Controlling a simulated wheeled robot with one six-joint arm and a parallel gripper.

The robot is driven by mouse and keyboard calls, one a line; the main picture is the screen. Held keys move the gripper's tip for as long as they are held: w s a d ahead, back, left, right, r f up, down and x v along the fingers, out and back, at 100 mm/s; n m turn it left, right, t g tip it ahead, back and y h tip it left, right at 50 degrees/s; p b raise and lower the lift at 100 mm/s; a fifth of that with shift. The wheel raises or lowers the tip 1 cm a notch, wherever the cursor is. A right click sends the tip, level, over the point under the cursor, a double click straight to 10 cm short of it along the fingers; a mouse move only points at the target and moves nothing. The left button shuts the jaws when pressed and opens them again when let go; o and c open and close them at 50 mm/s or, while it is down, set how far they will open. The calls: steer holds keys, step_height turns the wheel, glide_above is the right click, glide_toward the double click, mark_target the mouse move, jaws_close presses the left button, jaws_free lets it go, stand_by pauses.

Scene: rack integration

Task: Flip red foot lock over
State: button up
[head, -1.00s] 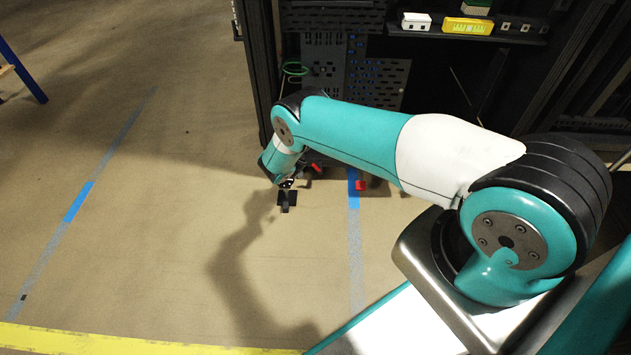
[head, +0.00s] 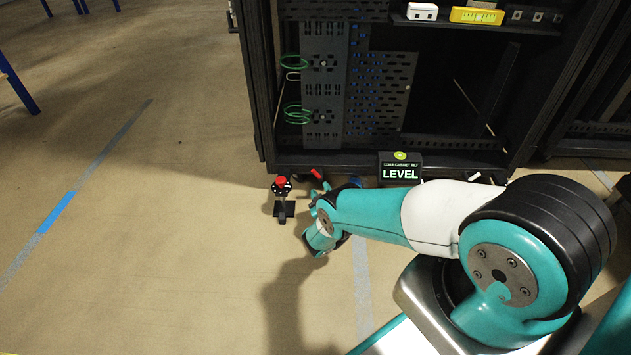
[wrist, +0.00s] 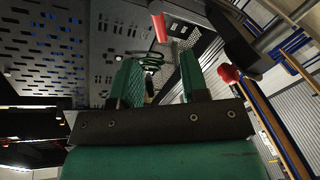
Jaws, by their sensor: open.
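A red lever (head: 317,173) sticks out low at the cabinet's front left bottom edge in the head view. A red knob (head: 281,181) tops a dark foot bracket (head: 283,208) on the floor left of it. I cannot tell for sure which red part is the foot lock. In the wrist view a red bar (wrist: 160,28) is above and beyond my gripper (wrist: 157,72), and a red knob (wrist: 229,73) is to its right. The teal fingers are apart with nothing held between them.
The black cabinet (head: 390,160) stands just behind, with a LEVEL sign (head: 400,169) close above my forearm. Green cables (head: 297,114) hang inside. A shelf above holds a yellow level (head: 476,16).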

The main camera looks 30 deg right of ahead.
mark_target(316, 175)
steer(key=shift+b+x, duration=3)
steer(key=shift+x, duration=1.65)
steer(key=shift+c, duration=0.2)
jaws_close()
